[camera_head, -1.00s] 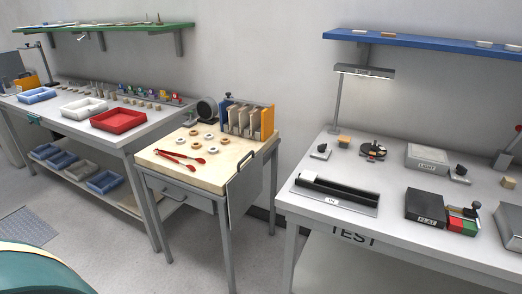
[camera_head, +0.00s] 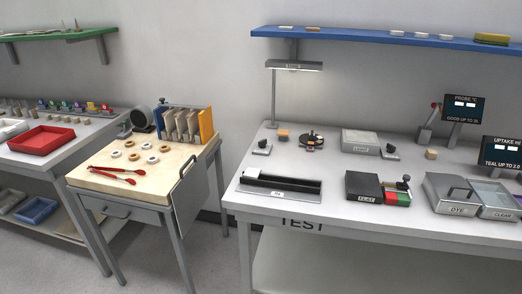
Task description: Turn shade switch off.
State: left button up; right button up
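A desk lamp (camera_head: 295,66) with a flat grey head on a thin post stands at the back left of the test table (camera_head: 340,214). Its head has small lettering too small to read, and the wall under it is lit. I cannot tell which part is the shade switch. A small black item on a grey base (camera_head: 262,147) sits near the foot of the lamp post, and a similar one (camera_head: 388,150) sits right of the box marked LIGHT. Neither of my grippers is in view.
On the test table are a black trough (camera_head: 281,184), a box marked FLAT (camera_head: 363,185), a DYE tray (camera_head: 452,192), a CLEAR tray (camera_head: 493,198) and two displays (camera_head: 465,107). A blue shelf (camera_head: 375,37) hangs above.

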aim_at(262, 144)
jog(key=j+z, duration=0.1)
jog(key=z, duration=0.9)
jog(key=j+z, duration=1)
jog(key=k+j+z, duration=0.15)
jog(key=j, duration=0.2)
jog(key=j+z, duration=0.15)
jog(key=j, duration=0.15)
jog(key=k+j+z, duration=0.15)
jog(key=j, duration=0.15)
